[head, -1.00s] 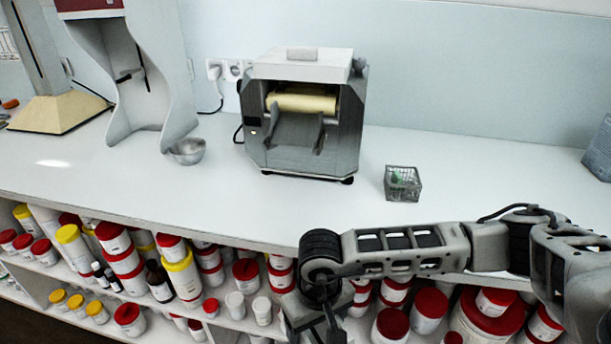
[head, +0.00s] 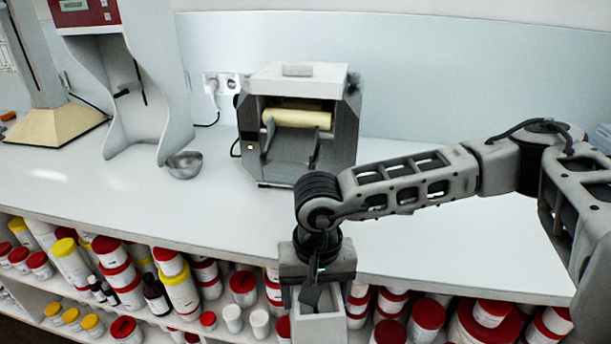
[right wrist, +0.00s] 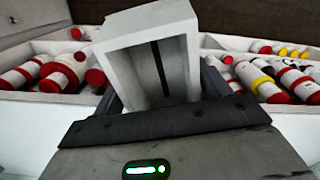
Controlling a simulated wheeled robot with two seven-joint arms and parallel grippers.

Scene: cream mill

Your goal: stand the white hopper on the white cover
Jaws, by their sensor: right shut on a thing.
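The white hopper (head: 320,331) is a white box-like piece with an open top, low in front of the counter's front edge in the head view. My right gripper (head: 311,292) is shut on it, pointing down. In the right wrist view the hopper (right wrist: 143,27) stands out between the fingers (right wrist: 160,100), its hollow frame facing the camera. My left gripper is not in view.
The counter (head: 450,240) is clear at right. A metal bowl (head: 184,165) stands left of the mill, near a tall grey device (head: 150,120). Shelves of red- and yellow-lidded jars (head: 180,280) lie below the edge. My right arm crosses in front of the counter's right part.

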